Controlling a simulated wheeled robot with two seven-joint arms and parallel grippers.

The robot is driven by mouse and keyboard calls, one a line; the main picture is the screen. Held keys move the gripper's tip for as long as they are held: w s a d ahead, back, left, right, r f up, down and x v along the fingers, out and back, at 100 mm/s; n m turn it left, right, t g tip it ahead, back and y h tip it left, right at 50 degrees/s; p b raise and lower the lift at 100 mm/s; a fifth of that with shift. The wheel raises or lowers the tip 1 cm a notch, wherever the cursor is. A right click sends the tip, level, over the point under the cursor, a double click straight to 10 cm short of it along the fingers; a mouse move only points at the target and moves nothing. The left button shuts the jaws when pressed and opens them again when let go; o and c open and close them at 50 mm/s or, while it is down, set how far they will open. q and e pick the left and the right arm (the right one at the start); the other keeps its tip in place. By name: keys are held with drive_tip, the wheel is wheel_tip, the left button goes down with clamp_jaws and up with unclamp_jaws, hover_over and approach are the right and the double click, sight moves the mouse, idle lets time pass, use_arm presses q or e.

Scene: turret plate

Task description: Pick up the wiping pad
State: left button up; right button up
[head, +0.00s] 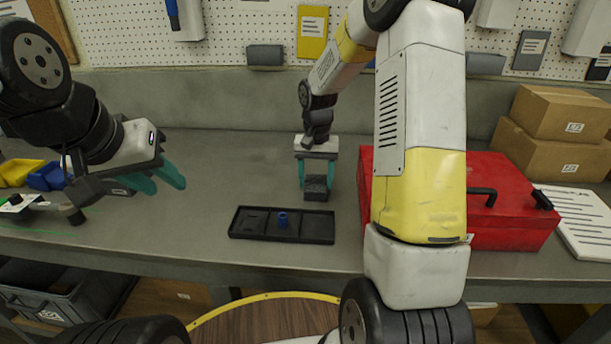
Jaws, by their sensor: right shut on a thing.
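The wiping pad, a dark grey block (316,188), is between the teal fingers of my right gripper (316,182). The gripper points down, shut on the pad, just behind the black tray. I cannot tell whether the pad touches the bench or hangs slightly above it. My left gripper (160,180) is at the left, above the bench, with its teal fingers seen from the side. The gap between its fingertips is hard to see, and nothing shows in them.
A black compartment tray (240,236) with a small blue cylinder (282,219) lies at the front middle of the bench (235,165). A red toolbox (510,205) stands to the right, partly behind my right arm. Cardboard boxes (560,112) and a white sheet (582,218) are farther right.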

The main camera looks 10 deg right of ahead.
sight(316, 183)
drive_tip(key=shift+r, duration=0.1)
wheel_tip(316, 183, up, 10)
drive_tip(key=shift+f, duration=0.1)
idle(0.4)
drive_tip(key=o, duration=0.5)
drive_tip(key=c, duration=0.4)
drive_tip(key=shift+o, duration=0.2)
drive_tip(key=shift+s, duration=0.1)
